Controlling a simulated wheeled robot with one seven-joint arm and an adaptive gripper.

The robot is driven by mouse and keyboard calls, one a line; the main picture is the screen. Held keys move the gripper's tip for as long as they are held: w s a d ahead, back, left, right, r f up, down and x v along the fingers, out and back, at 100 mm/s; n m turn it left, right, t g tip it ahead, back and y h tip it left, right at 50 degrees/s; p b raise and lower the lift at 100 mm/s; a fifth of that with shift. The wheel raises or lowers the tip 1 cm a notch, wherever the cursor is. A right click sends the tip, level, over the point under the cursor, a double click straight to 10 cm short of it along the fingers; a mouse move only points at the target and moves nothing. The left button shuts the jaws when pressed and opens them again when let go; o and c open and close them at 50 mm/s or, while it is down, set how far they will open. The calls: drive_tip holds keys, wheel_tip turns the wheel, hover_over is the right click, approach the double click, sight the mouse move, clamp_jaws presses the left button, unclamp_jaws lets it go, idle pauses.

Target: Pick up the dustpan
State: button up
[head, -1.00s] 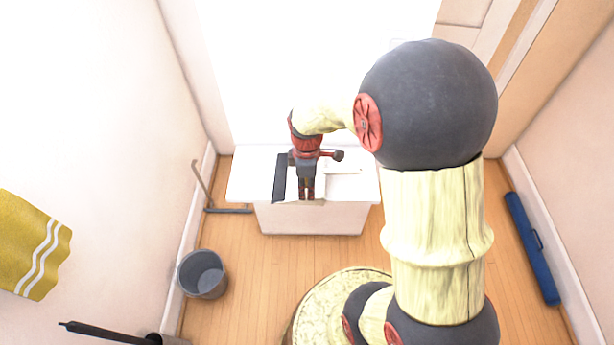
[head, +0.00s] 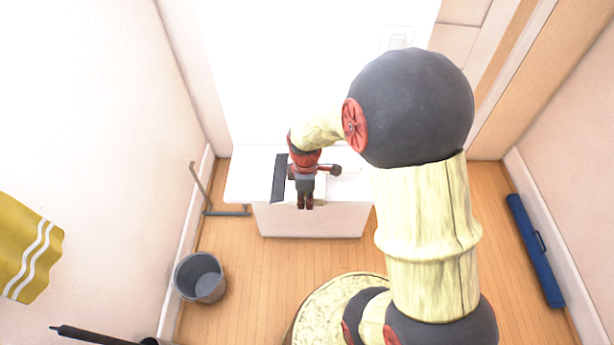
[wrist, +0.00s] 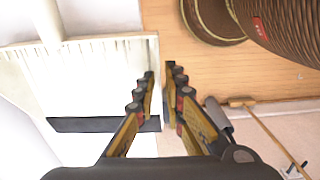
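The dustpan (wrist: 90,75) looks white, with a ribbed edge at the top and a dark strip (wrist: 100,124) along the bottom in the wrist view. A pale handle-like piece (wrist: 46,20) rises at its upper left. In the head view it lies on a white stand, its dark strip (head: 279,178) at the left and its white body hard to make out. My gripper (wrist: 160,72) is partly open, with a narrow gap between its fingertips. The dustpan's right edge shows in that gap; I cannot tell whether the fingers touch it. In the head view my gripper (head: 305,205) points down at the stand's front edge.
The white stand (head: 310,222) is against the back wall. A T-shaped tool (head: 203,195) is to its left, and a grey bucket (head: 200,277) is on the wooden floor. A blue rolled item (head: 535,250) lies by the right wall.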

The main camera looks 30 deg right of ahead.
clamp_jaws()
drive_tip(key=shift+r, duration=0.1)
idle(0.5)
